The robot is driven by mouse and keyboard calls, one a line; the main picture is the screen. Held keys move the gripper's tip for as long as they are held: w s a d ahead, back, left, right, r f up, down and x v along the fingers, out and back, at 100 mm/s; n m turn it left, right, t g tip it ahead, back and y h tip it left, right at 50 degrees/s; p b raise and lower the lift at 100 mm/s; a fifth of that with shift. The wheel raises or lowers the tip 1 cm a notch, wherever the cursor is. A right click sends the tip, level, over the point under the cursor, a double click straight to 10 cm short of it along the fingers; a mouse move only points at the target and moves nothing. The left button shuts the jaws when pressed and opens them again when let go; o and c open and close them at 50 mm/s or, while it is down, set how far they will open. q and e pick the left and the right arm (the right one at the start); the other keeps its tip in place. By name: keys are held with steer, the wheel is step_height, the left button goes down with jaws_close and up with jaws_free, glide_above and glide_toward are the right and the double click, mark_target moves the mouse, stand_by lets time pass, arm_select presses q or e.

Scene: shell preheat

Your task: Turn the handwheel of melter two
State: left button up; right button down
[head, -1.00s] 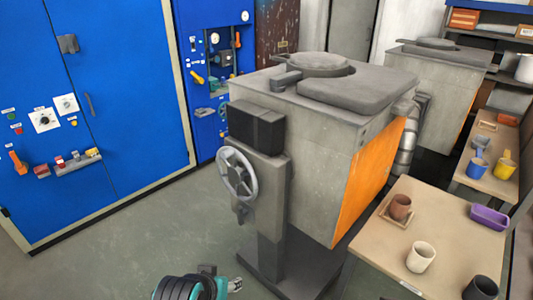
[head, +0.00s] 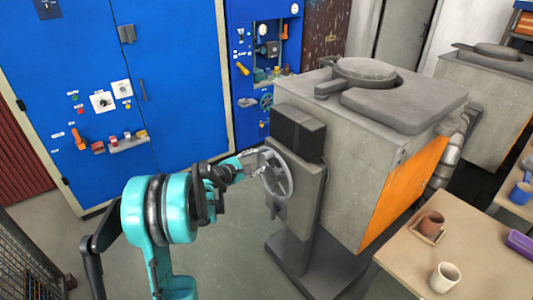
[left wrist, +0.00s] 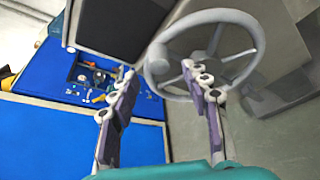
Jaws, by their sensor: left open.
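The near melter (head: 345,140) is a grey block with an orange side panel and a round lid. Its grey spoked handwheel (head: 278,176) is upright on the face turned left. My left gripper (head: 254,163) is open right at the wheel's upper left. In the left wrist view the handwheel (left wrist: 208,15) fills the upper right. My right gripper is not in view.
A blue cabinet (head: 185,60) with switches stands behind my left arm. A second grey melter (head: 470,100) stands at the back right. A table (head: 405,270) with cups (head: 445,277) is at the right. The floor between cabinet and melter is clear.

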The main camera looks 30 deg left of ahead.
mark_target(264, 157)
arm_select(q)
steer(key=shift+w+a+f, duration=0.15)
steer(key=shift+w+f, duration=0.05)
steer(key=shift+w, duration=0.2)
steer(key=b+x, duration=0.2)
steer(key=x, duration=0.5)
jaws_close()
